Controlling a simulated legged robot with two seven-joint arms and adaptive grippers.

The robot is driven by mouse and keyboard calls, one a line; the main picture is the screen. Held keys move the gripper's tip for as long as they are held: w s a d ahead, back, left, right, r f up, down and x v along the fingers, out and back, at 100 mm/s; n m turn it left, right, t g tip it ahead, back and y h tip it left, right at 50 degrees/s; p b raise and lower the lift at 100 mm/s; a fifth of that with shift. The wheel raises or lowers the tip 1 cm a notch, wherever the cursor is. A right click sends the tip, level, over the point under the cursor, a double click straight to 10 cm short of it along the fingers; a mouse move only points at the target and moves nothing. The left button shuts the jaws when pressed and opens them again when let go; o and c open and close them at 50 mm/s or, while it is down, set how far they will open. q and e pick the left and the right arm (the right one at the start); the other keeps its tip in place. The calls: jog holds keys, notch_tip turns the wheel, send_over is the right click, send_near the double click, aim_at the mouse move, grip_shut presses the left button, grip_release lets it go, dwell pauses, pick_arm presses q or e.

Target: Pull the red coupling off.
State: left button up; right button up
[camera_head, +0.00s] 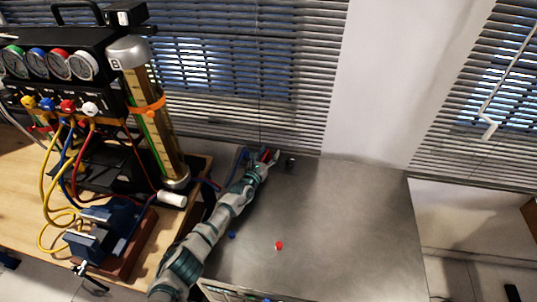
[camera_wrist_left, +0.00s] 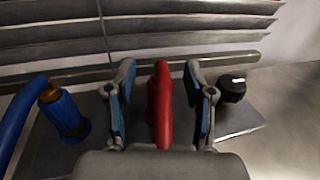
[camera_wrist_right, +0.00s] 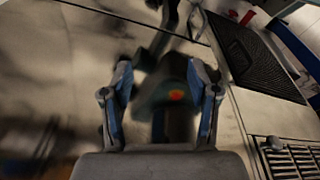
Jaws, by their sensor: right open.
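A long red piece (camera_wrist_left: 162,105), apparently the red coupling, stands between my left gripper's fingers in the left wrist view. My left gripper (camera_wrist_left: 160,66) is open around it, with gaps on both sides. In the head view, this gripper (camera_head: 267,158) reaches the back edge of the grey cabinet and partly hides the red piece. A blue coupling with a hose (camera_wrist_left: 65,112) is left of the fingers, and a black knob (camera_wrist_left: 232,88) is to the right. My right gripper (camera_wrist_right: 157,66) is open over a blurred dark shape with an orange-red spot (camera_wrist_right: 176,96).
At left, a wooden table holds a gauge rig (camera_head: 55,65), a tall cylinder (camera_head: 150,110) and looped hoses. Blinds hang behind.

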pick_arm(q)
grip_shut()
jog(key=shift+w+r, duration=0.1)
jog(key=shift+r, duration=0.25)
dwell(0.4)
jog(key=shift+r+p, duration=1.95)
jog(key=shift+r, duration=0.5)
jog(key=shift+f, duration=0.1)
